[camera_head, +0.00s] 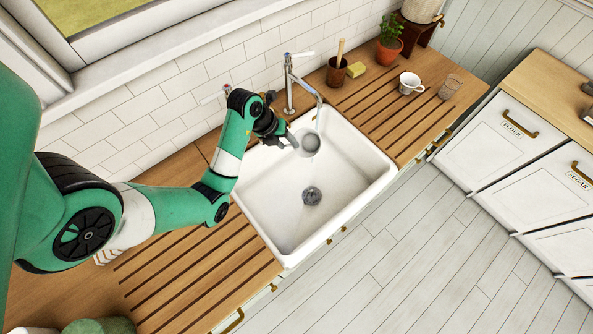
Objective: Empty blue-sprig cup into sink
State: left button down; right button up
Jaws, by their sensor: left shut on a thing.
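My left gripper (290,138) reaches over the back of the white sink (262,210), near the tap. It is shut on a small pale cup (316,152), whose round opening with a grey inside faces the camera. The cup is over the basin, behind the drain (312,196). Its sprig pattern and any contents are too small to make out. My left arm hides part of the sink's left side. My right gripper is out of view.
The tap (290,85) stands close behind the cup. A white mug (410,83), a glass (451,87), a yellow sponge (357,69), a brown pot with a stick (337,75) and a plant (388,48) stand on the right counter. The front of the basin is clear.

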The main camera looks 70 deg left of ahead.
pick_arm(q)
jog(key=w+a+f+g+h+b, duration=0.3)
jog(key=w+a+f+g+b, duration=0.1)
jog(key=f+b, duration=0.55)
notch_tip(320, 180, up, 13)
jog(key=w+a+g+h+p, duration=0.1)
jog(key=h+p, duration=0.1)
jog(key=p, duration=0.2)
jog(key=shift+w+f+n, duration=0.2)
jog(key=shift+n, duration=0.2)
jog(key=shift+a, duration=0.1)
